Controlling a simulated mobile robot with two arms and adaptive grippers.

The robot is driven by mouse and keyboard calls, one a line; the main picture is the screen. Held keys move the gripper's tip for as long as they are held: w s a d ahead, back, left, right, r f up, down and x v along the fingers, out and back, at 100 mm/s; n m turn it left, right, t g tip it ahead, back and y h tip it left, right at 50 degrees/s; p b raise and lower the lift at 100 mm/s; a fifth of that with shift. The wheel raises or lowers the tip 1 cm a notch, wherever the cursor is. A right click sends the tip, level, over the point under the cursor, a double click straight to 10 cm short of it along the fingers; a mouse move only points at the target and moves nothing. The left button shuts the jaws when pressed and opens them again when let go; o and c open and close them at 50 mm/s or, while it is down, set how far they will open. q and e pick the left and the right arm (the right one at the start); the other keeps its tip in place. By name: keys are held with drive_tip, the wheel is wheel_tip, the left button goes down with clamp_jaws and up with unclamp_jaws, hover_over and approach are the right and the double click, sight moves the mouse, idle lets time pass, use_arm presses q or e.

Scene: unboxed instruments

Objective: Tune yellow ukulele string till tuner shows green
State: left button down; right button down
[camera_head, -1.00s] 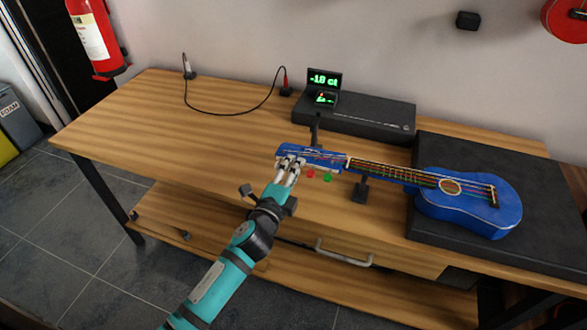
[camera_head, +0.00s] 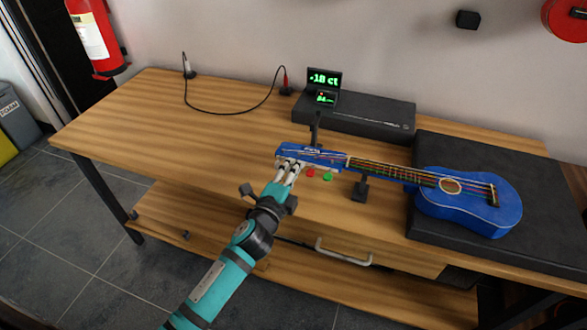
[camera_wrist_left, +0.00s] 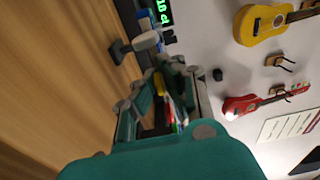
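A blue ukulele (camera_head: 474,208) lies with its body on the right and its headstock (camera_head: 325,155) to the left. Red (camera_head: 311,173) and green (camera_head: 327,177) tuning pegs show along the headstock's near side. My left gripper (camera_head: 288,165) is at the headstock's left end, and its fingers cover that part. In the left wrist view, a yellow peg (camera_wrist_left: 159,83) shows between the fingers, with red and green behind it. The grip on it is unclear. The tuner display (camera_head: 324,80) shows green digits, 18 ct, with a sign hard to read. My right gripper is not in view.
A black box (camera_head: 375,117) stands behind the headstock. A black stand (camera_head: 360,190) is near the neck, and a dark pad (camera_head: 545,215) lies under the body. A cable (camera_head: 225,111) runs across the table's back. The table's left side (camera_head: 150,120) is clear.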

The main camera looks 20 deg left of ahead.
use_arm(q)
drive_tip(key=shift+n, duration=1.2)
drive_tip(key=n, duration=0.2)
drive_tip(key=shift+n, duration=0.4)
drive_tip(key=n, duration=0.2)
drive_tip(key=shift+n+t, duration=0.3)
drive_tip(key=shift+n, duration=0.1)
drive_tip(key=shift+n+y+p, duration=0.3)
drive_tip(key=shift+n+p, duration=0.1)
drive_tip(key=shift+n, duration=1.5)
drive_tip(key=c, duration=2)
unclamp_jaws()
drive_tip(key=o, duration=0.5)
drive_tip(key=shift+o, duration=0.2)
